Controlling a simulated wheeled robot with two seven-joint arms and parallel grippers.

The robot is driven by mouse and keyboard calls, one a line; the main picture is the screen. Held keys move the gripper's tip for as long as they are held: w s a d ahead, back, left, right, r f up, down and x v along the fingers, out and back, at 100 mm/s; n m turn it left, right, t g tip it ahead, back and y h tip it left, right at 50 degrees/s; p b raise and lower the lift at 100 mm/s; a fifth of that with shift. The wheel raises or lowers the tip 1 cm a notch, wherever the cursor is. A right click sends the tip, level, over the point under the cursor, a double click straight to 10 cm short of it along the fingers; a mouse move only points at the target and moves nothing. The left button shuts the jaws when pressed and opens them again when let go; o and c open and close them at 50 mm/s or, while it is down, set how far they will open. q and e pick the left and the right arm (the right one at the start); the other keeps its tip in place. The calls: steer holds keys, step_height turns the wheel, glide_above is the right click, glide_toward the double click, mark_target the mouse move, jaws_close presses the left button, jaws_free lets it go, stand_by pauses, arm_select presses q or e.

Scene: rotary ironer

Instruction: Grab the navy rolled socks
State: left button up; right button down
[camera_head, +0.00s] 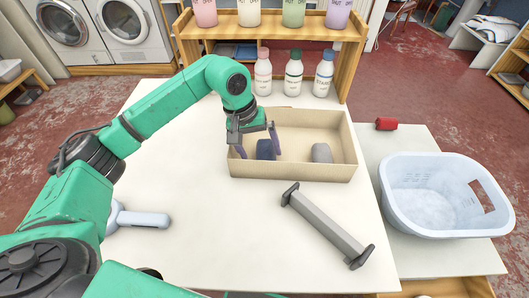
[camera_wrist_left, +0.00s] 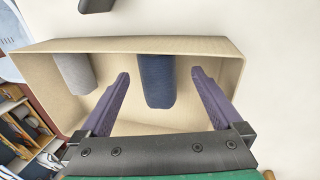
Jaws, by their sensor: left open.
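The navy rolled socks (camera_head: 265,149) lie in the left part of a beige open box (camera_head: 292,170) on the white table. In the left wrist view the navy rolled socks (camera_wrist_left: 157,80) sit between the two purple fingers, with a gap on each side. My left gripper (camera_head: 259,142) is open and reaches down into the box around the socks. It also shows in the left wrist view (camera_wrist_left: 158,80), with no finger clearly touching the socks. Grey rolled socks (camera_head: 321,153) lie in the same box to the right, and they show in the left wrist view (camera_wrist_left: 75,72). My right gripper is not in view.
A grey bar with dark ends (camera_head: 328,226) lies in front of the box. Several bottles (camera_head: 294,75) and a wooden shelf (camera_head: 341,47) stand behind it. A pale blue basket (camera_head: 432,205) and a red roll (camera_head: 386,124) are at the right. The table's front middle is clear.

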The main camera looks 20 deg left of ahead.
mark_target(261, 154)
arm_select(q)
steer(key=x, duration=0.3)
steer(key=shift+d+f, duration=0.1)
steer(key=shift+f, duration=0.1)
steer(key=c, duration=1.1)
steer(key=shift+r, duration=0.1)
